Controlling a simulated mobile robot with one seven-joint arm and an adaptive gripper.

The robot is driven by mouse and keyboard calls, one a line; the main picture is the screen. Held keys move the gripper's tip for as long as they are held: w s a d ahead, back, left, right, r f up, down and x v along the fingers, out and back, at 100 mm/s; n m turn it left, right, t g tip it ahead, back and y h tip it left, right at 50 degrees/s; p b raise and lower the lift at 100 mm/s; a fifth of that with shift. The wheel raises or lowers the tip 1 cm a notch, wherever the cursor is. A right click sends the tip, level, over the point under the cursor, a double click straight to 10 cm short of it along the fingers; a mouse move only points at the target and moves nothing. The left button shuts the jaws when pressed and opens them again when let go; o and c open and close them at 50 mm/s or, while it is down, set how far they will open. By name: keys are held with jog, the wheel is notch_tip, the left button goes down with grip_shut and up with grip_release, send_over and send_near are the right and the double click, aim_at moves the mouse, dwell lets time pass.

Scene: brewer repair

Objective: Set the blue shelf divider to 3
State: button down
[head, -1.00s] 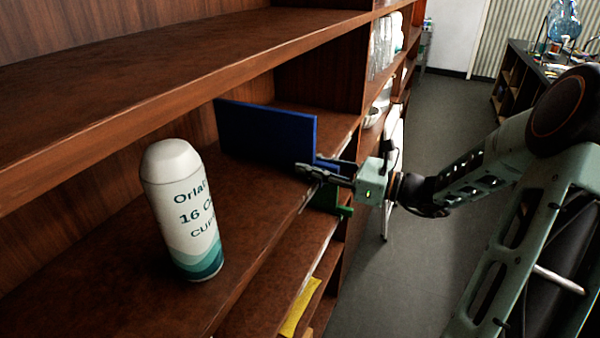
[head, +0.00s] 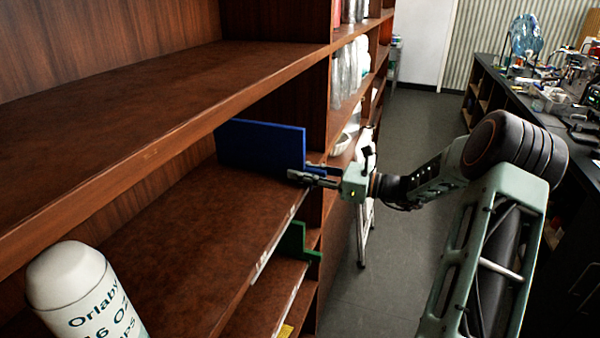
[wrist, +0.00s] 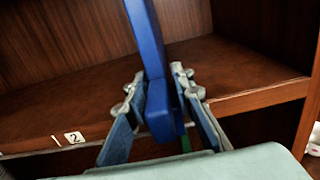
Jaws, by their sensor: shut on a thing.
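The blue divider (head: 262,146) is an upright panel standing across the middle shelf, near the shelf's far end wall. My gripper (head: 300,177) is at its front lower edge, reaching in from the aisle side. In the wrist view the two fingers (wrist: 153,88) are on either side of the divider's front part (wrist: 155,60), closed on it. The shelf's front edge bears small white number plates; a 2 (wrist: 74,137) shows to the left of the divider, with part of another plate beyond it. No 3 is readable.
A white bottle (head: 85,290) with a teal and dark label stands on the same shelf, at lower left. A green divider (head: 293,238) is on the shelf below. The upper shelf (head: 150,100) overhangs. The shelf between bottle and blue divider is clear.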

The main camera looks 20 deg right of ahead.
jog(key=shift+w+d+r, duration=0.1)
jog(key=shift+w+d, duration=0.2)
jog(key=shift+w, duration=0.05)
jog(key=c, duration=1.9)
grip_release()
jog(key=shift+w+d, duration=0.1)
jog(key=shift+c, duration=0.2)
jog(key=v, duration=1.2)
